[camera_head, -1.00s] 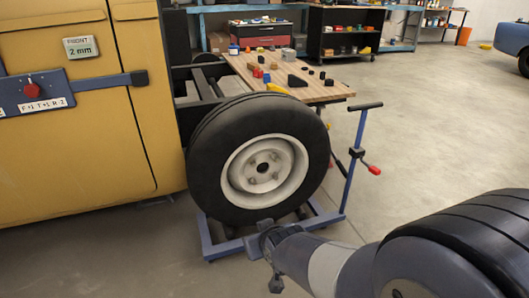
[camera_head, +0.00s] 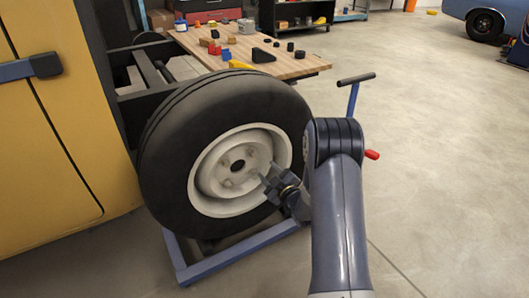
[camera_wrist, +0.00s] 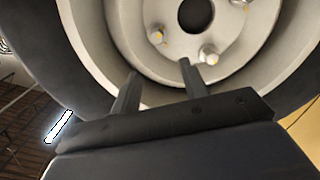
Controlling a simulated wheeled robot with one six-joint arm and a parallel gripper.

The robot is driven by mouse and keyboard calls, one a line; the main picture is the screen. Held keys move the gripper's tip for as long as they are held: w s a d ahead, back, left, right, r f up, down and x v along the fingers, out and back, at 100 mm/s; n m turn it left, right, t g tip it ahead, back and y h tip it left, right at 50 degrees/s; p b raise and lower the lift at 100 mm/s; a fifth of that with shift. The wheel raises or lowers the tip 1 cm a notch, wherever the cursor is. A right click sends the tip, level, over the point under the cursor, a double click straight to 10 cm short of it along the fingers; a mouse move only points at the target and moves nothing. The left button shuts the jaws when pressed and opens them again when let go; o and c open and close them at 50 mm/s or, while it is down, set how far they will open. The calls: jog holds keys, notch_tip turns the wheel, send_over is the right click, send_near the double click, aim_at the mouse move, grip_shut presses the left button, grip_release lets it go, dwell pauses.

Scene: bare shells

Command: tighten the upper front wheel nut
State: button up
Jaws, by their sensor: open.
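The wheel (camera_head: 165,150) has a black tyre and a pale rim with a dark centre hole. It stands upright in a blue wheel stand (camera_head: 225,258) beside the yellow vehicle. Small wheel nuts sit around the hole but are hard to tell apart in the head view. In the wrist view, one nut (camera_wrist: 156,35) lies above and between the fingers, and another nut (camera_wrist: 208,55) shows near the right fingertip. I cannot tell which is the upper front one. My gripper (camera_head: 266,178) is open and empty, close in front of the rim's lower right; contact is unclear.
A wooden bench (camera_head: 292,64) with several small parts stands behind the wheel. The stand's T-handle (camera_head: 356,79) and red knob (camera_head: 372,155) are close to my arm. The yellow vehicle (camera_head: 45,160) is at left. Floor at right is clear.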

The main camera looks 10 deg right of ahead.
aim_at(254, 155)
jog(key=b+x, duration=0.1)
jog(key=x, duration=0.2)
jog(key=b+x, duration=0.1)
jog(key=x, duration=0.3)
jog(key=b+x, duration=0.1)
jog(key=x, duration=0.3)
jog(key=shift+w+d+f, duration=0.35)
jog(key=shift+f, duration=0.05)
grip_shut()
